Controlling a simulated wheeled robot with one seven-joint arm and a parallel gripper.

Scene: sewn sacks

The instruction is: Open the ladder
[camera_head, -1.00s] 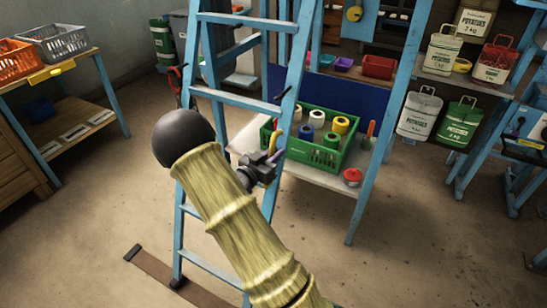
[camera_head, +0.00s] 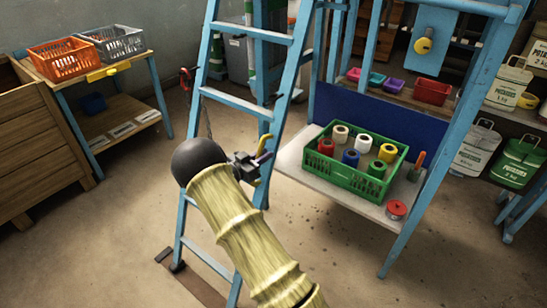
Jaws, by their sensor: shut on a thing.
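The blue ladder (camera_head: 247,104) stands upright, a little tilted, in the middle of the head view. Its front rails and rungs face me, and a rear blue leg (camera_head: 263,187) shows behind the right rail. My arm hides the lower right part of the ladder, and the exact contact is partly hidden.
A brown strip (camera_head: 197,284) lies at the ladder's foot. A green crate (camera_head: 340,184) of spools stands on a low shelf to the right. A table with an orange basket (camera_head: 63,60) is at left. Floor between table and ladder is clear.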

